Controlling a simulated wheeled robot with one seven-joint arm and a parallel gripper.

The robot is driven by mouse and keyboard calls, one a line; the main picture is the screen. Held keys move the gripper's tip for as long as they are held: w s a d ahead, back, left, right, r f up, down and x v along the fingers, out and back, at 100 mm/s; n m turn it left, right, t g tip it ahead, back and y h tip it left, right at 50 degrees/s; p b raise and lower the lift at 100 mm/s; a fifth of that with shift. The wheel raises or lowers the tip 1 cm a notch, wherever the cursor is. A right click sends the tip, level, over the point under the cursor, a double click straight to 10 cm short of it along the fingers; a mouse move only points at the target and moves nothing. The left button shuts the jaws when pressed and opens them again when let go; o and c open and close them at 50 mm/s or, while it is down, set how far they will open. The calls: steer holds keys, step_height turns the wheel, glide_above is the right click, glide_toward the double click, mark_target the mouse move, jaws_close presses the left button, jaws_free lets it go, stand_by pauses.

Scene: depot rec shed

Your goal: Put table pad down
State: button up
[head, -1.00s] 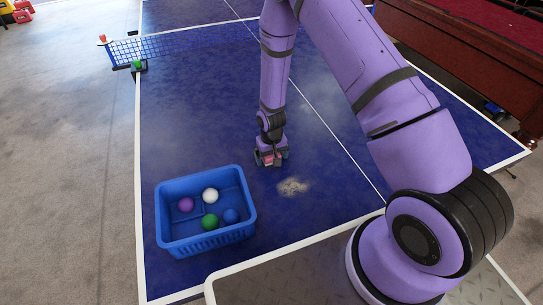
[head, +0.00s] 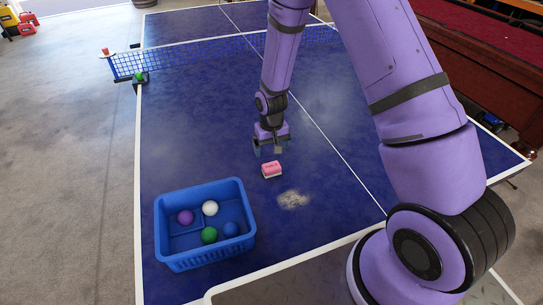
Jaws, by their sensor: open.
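The table pad (head: 271,170) is a small block with a pink top and a pale lower part. It lies on the blue table tennis table (head: 190,110) in the head view, right of the blue basket and just beyond a pale dusty patch (head: 293,199). My gripper (head: 270,152) is open and empty, a little beyond and above the pad, apart from it. The fingertips are small and partly dark in this view.
A blue basket (head: 205,258) holding several coloured balls stands near the table's front left. The net (head: 200,52) crosses the table farther back, with a green ball (head: 139,77) near its left post. A red-topped wooden table (head: 455,50) stands at the right.

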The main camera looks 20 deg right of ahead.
steer(key=s+d+r+t, duration=0.15)
steer(key=s+r, duration=0.25)
steer(key=r, duration=1.1)
steer(key=s+d+r+t, duration=0.1)
steer(key=s+d+r, duration=0.15)
steer(key=r, duration=1.15)
steer(key=s+d+r+t, duration=0.1)
steer(key=s+r, duration=0.5)
steer(key=s, duration=0.5)
steer(key=s+d+r+t, duration=0.1)
steer(key=s+d+r, duration=0.1)
steer(key=s+r, duration=0.5)
steer(key=s, duration=0.4)
steer(key=shift+s+r+t, duration=0.2)
steer(key=shift+s+t, duration=0.15)
steer(key=shift+s, duration=0.05)
steer(key=shift+o, duration=0.5)
